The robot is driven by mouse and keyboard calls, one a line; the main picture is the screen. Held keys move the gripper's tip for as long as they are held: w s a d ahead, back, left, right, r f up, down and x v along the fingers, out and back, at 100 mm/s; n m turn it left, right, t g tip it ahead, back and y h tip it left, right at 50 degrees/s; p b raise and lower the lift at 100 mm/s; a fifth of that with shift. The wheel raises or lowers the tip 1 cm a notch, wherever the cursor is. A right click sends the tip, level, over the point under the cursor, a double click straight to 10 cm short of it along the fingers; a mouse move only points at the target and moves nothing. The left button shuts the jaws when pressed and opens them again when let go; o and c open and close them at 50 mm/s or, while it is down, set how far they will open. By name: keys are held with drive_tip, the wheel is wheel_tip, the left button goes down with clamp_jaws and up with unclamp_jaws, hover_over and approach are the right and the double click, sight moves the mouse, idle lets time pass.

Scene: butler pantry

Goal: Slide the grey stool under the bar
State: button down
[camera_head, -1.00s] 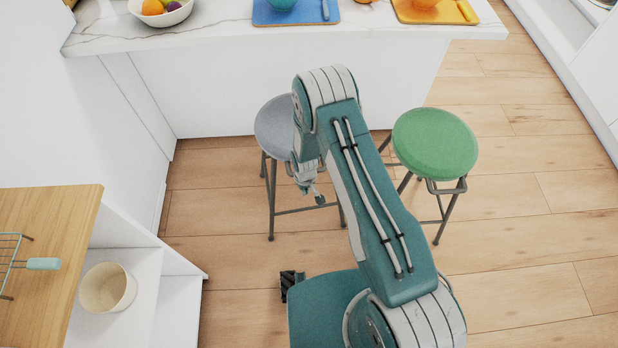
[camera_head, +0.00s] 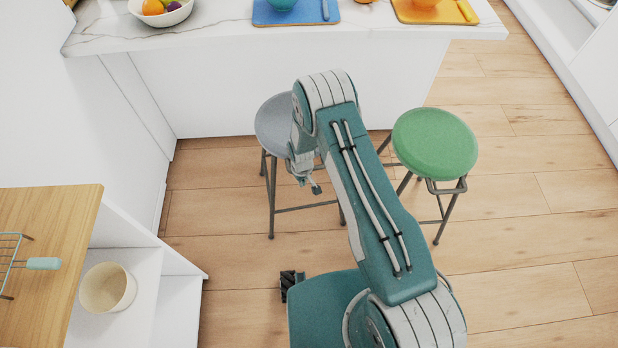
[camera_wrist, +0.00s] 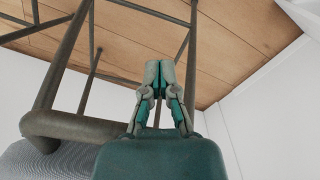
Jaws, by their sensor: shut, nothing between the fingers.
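The grey stool (camera_head: 270,128) stands upright on the floor in front of the bar (camera_head: 200,42), its seat clear of the counter edge in the picture. My arm hides the right part of its seat. My gripper (camera_head: 314,188) is shut and empty, low beside the stool's near right side. In the wrist view my gripper (camera_wrist: 160,66) points past the stool's dark metal legs and rail (camera_wrist: 62,126). The grey seat (camera_wrist: 45,160) shows at the lower left there. I cannot tell whether the gripper touches the stool.
A green stool (camera_head: 435,144) stands to the right, beside my arm. A wooden-topped shelf unit (camera_head: 60,225) holding a beige bowl (camera_head: 107,288) is at the lower left. A fruit bowl (camera_head: 161,12) and placemats sit on the bar. Floor between shelf and grey stool is clear.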

drive_tip(key=shift+w+d, duration=0.1)
drive_tip(key=shift+w, duration=2.7)
drive_tip(key=w, duration=0.5)
drive_tip(key=shift+w+d, duration=0.15)
drive_tip(key=shift+w, duration=0.25)
drive_tip(key=s, duration=0.2)
drive_tip(key=shift+s, duration=0.3)
